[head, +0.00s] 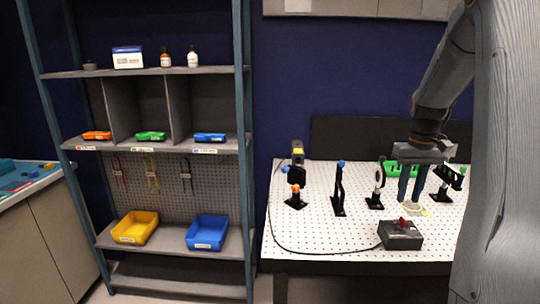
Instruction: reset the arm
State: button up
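My arm comes down from the upper right, partly behind a large grey part of my own body. My gripper (411,200) points down over the right part of the white perforated table (305,228). Its two dark fingers are apart with a narrow gap between them, and I see nothing held there. A small pale ring-like thing with yellow bits (413,209) lies at the fingertips. I cannot tell whether they touch it.
Black optic mounts (338,195) stand on the table. A dark box with a red switch (401,234) and cable sits at its front. Left stands a shelf (187,146) with coloured trays. The table's front left is mostly clear.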

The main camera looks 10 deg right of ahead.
jog(key=s+a+f+n, duration=0.1)
jog(key=s+a+f, duration=0.1)
jog(key=a, duration=0.7)
jog(key=s+a+f, duration=0.2)
jog(key=a, duration=0.7)
jog(key=s+a+f, duration=0.2)
jog(key=s+a, duration=0.4)
jog(key=a, duration=0.1)
jog(key=s+a+f+n+t+b, duration=0.1)
jog(key=s+a+f, duration=0.1)
jog(key=s+a, duration=0.3)
jog(key=shift+s+a+f+n, duration=0.3)
jog(key=shift+s+a+f, duration=0.1)
jog(key=shift+a, duration=0.65)
